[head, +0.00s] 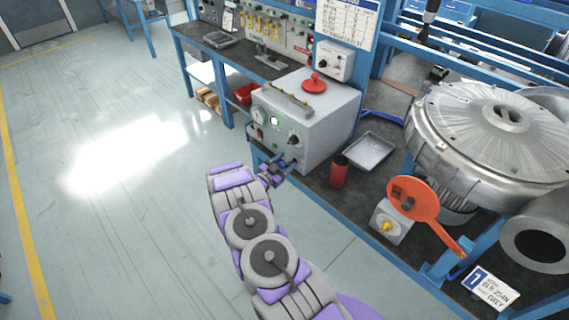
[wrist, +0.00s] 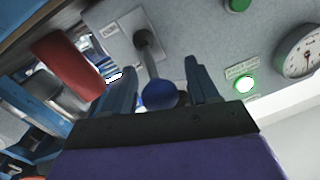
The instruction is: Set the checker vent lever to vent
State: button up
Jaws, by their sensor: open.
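The checker is a grey box (head: 330,122) on the bench, with gauges and knobs on its front face. That face also shows in the wrist view (wrist: 200,35). The vent lever (wrist: 151,62) is a grey rod from a pale plate, ending in a blue ball knob (wrist: 160,96). My gripper (head: 277,168) is at the lower front of the checker in the head view. In the wrist view my gripper (wrist: 157,72) is open, with the knob between its two blue fingers. Contact cannot be told. The lever is hard to make out in the head view.
A red cylinder (head: 339,171) stands right of my gripper, with a metal tray (head: 369,151) behind it. A lit green button (wrist: 244,84) and a round gauge (wrist: 302,52) are on the checker's face. An orange lever (head: 425,205) and large blower (head: 490,135) stand right. The left floor is clear.

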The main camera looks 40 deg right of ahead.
grip_shut()
dwell(0.5)
